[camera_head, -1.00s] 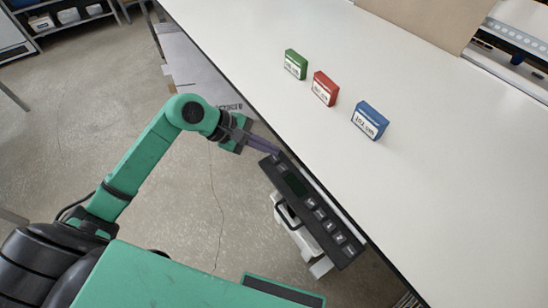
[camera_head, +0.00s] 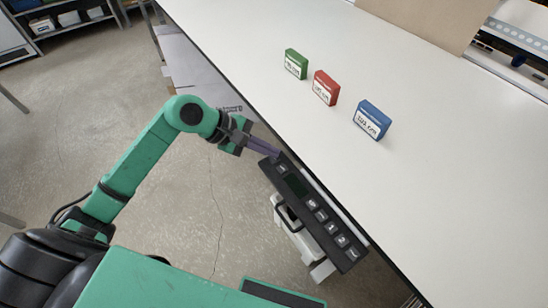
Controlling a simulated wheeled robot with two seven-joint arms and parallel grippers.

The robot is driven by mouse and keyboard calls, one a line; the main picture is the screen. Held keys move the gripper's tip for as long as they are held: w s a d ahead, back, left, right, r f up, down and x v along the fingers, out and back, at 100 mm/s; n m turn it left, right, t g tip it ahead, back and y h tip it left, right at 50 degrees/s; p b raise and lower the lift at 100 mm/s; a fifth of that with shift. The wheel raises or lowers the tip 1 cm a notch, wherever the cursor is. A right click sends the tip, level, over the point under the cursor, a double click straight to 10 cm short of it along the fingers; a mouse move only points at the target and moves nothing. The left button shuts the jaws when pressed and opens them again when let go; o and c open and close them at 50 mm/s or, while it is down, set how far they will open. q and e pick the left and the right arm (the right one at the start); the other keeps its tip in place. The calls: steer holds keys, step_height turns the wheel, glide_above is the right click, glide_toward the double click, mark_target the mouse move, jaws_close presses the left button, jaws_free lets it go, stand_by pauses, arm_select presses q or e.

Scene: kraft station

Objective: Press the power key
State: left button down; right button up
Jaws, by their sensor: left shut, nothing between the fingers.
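A long dark control panel (camera_head: 318,218) is fixed along the near edge of the white table, slanting down to the right. It has a dark display (camera_head: 296,185), a single key (camera_head: 281,169) at its upper left end, and a row of several light-marked keys (camera_head: 331,227) below the display. The key labels are too small to read, so I cannot tell which is the power key. My left gripper (camera_head: 277,154) is shut and empty, its purple fingers at the panel's upper left end, close to the single key. I cannot tell whether the fingertips touch the panel. My right gripper is not in view.
Green (camera_head: 295,64), red (camera_head: 325,88) and blue (camera_head: 371,120) labelled boxes stand on the white table (camera_head: 440,170), well beyond the panel. A white and grey device (camera_head: 300,237) is below the panel. The table between panel and boxes is clear.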

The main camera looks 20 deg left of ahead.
mark_target(270, 158)
arm_select(q)
steer(key=shift+f+b, duration=0.25)
steer(key=shift+b, duration=0.15)
stand_by(0.3)
steer(key=shift+r, duration=0.9)
step_height(270, 158, up, 6)
steer(key=shift+p, duration=1.25)
